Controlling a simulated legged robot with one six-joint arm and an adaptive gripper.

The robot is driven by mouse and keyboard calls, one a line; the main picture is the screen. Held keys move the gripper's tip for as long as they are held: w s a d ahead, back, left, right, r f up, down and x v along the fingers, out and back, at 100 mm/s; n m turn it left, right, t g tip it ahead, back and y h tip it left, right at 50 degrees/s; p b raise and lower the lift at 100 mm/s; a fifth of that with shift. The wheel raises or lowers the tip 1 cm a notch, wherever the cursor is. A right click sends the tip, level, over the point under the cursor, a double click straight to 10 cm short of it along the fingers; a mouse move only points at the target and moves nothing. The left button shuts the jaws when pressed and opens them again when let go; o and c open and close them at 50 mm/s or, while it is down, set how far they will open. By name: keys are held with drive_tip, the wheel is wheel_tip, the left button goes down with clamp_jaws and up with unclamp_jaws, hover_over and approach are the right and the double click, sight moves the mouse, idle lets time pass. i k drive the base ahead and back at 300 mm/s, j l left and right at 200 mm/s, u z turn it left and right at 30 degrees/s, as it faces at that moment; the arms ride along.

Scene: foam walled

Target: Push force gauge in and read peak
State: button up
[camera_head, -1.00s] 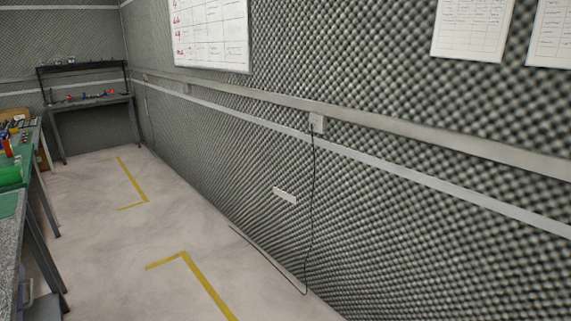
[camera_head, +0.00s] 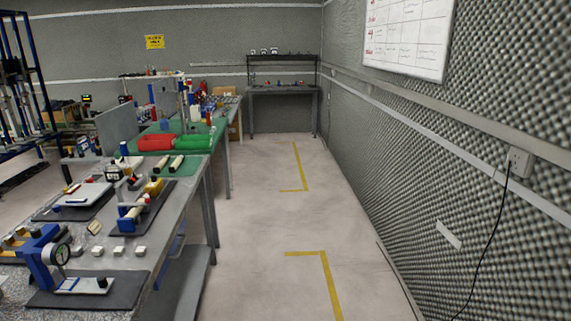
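A round dial gauge (camera_head: 60,254) with a white face is mounted on a blue stand (camera_head: 38,262) at the near left of the workbench. It stands over a dark mat (camera_head: 125,290) with a light plate on it. I cannot tell for certain whether this dial is the force gauge. Another small blue and white fixture (camera_head: 128,212) sits on a dark mat further back. Its details are too small to read. My gripper is not in view.
The grey workbench (camera_head: 175,222) runs along the left, with red (camera_head: 156,143) and green (camera_head: 194,143) bins behind. A clear floor aisle (camera_head: 270,220) with yellow markings leads to a far bench (camera_head: 283,90). The foam wall (camera_head: 510,100) with a hanging cable (camera_head: 487,250) bounds the right.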

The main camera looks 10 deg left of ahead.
sight(155, 186)
drive_tip(key=i+j+u, duration=0.15)
drive_tip(key=i+u, duration=0.2)
drive_tip(key=i, duration=0.35)
drive_tip(key=i+u, duration=0.3)
drive_tip(key=i, duration=0.4)
drive_tip(key=i+u, duration=0.2)
drive_tip(key=i, duration=0.5)
drive_tip(key=i+l+u, duration=0.2)
drive_tip(key=i, duration=0.5)
drive_tip(key=i+j+u, duration=0.2)
drive_tip(key=i, duration=0.25)
drive_tip(key=i+u, duration=0.2)
drive_tip(key=i, duration=0.2)
drive_tip(key=i+j, duration=0.15)
